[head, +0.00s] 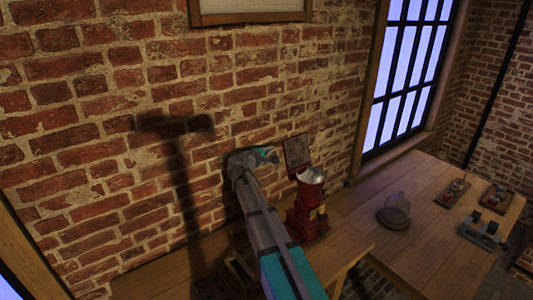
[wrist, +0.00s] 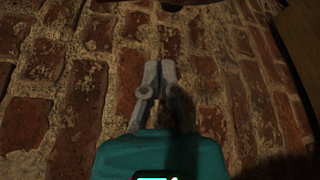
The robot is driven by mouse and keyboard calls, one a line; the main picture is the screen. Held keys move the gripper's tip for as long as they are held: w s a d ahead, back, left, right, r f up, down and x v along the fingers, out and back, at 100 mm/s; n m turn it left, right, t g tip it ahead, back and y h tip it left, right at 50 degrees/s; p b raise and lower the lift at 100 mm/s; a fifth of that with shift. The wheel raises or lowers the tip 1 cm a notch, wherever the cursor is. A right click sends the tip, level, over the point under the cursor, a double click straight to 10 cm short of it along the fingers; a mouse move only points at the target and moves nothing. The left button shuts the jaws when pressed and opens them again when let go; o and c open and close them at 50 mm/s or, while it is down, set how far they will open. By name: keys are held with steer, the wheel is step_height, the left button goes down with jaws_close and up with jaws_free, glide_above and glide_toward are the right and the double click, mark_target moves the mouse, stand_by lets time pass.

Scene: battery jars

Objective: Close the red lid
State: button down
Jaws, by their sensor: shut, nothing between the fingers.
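A red machine (head: 309,222) stands on the wooden counter near the wall, with a silver bowl-shaped top (head: 311,176). A dark reddish square flap (head: 297,152), which looks like the red lid, stands raised behind the bowl. My gripper (head: 273,157) is just left of the flap in the head view, near the brick wall. Whether it touches the flap cannot be told. In the wrist view my gripper (wrist: 160,72) has its grey fingers together, empty, with brick wall beyond. The lid is not clearly seen in the wrist view.
My arm covers part of the counter left of the machine. A wooden table (head: 390,262) on the right holds a glass dome on a dark base (head: 395,211) and several small items on dark trays near its far end. A barred window (head: 411,60) is behind. The table's middle is clear.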

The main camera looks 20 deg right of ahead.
mark_target(293, 150)
steer(key=r+x, duration=0.1)
steer(key=x, duration=0.6)
steer(key=s, duration=0.4)
steer(key=shift+d+r+p, duration=0.2)
steer(key=shift+d+p, duration=0.15)
steer(key=shift+a, duration=0.15)
